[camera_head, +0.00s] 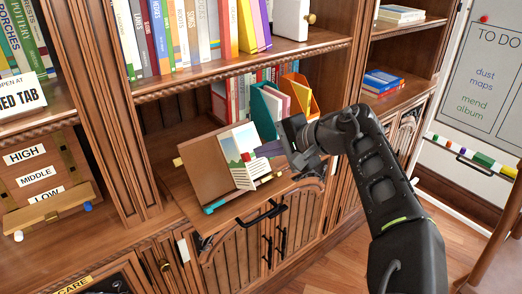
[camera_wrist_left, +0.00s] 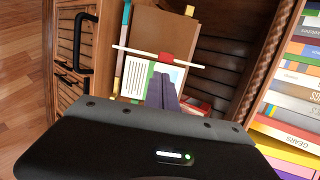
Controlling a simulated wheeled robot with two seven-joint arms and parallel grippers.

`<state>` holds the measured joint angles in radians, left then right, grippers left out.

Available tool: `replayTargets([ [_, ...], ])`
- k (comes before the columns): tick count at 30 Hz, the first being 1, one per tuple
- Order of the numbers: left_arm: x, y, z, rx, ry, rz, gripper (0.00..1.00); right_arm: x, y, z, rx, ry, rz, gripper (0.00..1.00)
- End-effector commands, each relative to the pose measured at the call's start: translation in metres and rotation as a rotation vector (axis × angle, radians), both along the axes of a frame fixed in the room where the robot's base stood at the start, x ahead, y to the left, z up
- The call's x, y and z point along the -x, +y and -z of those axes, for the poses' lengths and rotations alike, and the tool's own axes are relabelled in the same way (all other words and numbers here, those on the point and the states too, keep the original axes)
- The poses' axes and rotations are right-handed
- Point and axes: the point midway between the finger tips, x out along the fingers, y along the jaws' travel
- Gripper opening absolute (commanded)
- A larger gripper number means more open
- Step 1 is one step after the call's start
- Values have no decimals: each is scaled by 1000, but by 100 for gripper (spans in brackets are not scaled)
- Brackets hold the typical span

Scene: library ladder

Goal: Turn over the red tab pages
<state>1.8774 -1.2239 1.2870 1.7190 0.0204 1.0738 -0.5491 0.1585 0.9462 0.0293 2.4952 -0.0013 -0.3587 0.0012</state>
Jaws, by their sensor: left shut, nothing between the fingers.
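An open book with brown boards (camera_head: 212,172) rests on the pull-out shelf of the bookcase. A page with a landscape picture (camera_head: 238,143) and printed text stands partly raised from it. A red tab (camera_head: 246,157) sticks out at the page's edge; it also shows in the left wrist view (camera_wrist_left: 166,57). My left gripper (camera_head: 258,152) is shut and empty, its fingertips close beside the red tab. In the left wrist view the fingers (camera_wrist_left: 161,78) overlap the page's lower edge; I cannot tell whether they touch it. My right gripper is not in view.
Upright books (camera_head: 165,35) fill the shelf above. A teal file holder (camera_head: 264,112) and an orange one stand behind the book. A black drawer handle (camera_head: 262,212) juts out below. A board labelled HIGH, MIDDLE, LOW (camera_head: 38,178) stands at left. Wooden floor lies open at right.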

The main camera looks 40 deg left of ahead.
Motion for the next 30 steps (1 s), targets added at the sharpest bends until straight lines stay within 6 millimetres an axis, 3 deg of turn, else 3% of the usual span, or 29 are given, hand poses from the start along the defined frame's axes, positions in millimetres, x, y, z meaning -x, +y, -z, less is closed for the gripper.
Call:
replayTargets([
  [4, 10, 3, 0, -1, 0, -1, 0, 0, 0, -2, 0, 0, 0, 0],
  [19, 12, 3, 1, 2, -6, 8, 0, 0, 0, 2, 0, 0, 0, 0],
  [25, 19, 4, 3, 10, -36, 46, 0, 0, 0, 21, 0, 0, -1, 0],
  [30, 30, 7, 8, 26, -81, 116, 0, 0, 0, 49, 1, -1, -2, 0],
])
